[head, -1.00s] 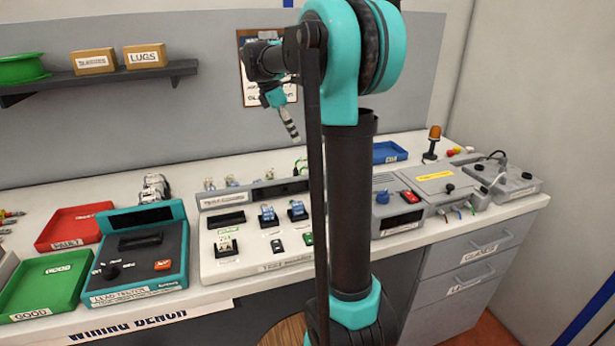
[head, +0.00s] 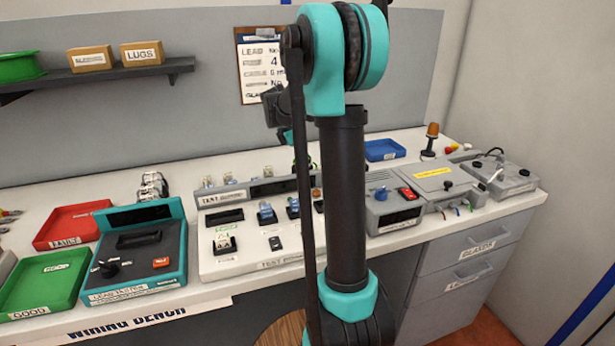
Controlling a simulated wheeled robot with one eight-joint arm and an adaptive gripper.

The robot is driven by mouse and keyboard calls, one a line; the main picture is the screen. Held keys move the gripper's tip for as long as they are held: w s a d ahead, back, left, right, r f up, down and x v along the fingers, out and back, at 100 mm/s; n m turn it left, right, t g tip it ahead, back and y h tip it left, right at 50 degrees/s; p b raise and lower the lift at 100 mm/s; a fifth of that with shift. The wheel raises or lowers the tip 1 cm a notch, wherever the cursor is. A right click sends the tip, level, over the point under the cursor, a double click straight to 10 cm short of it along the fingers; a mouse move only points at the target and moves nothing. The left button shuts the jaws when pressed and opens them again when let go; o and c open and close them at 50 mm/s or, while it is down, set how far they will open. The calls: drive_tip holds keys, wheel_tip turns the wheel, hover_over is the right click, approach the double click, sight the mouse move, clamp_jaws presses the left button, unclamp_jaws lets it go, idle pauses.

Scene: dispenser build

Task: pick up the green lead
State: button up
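My gripper (head: 286,136) is mostly hidden behind my own arm, above the back of the bench. Only a dark and teal part of it shows, and its fingers cannot be made out. Small coloured lead ends (head: 457,210) stick out at the front of the grey unit (head: 437,183) on the right. They are too small to tell surely which one is green. No other green lead can be made out, and my arm covers part of the bench middle.
A teal-edged tester (head: 138,262), a red tray (head: 70,227) and a green tray (head: 43,284) stand on the left. A white test panel (head: 232,264) with several small parts is in the middle. An orange beacon (head: 432,132) and a blue tray (head: 384,149) stand at the back right.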

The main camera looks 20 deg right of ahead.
drive_tip(key=shift+d+f, duration=0.2)
drive_tip(key=shift+f, duration=0.3)
clamp_jaws()
drive_tip(key=shift+r, duration=0.1)
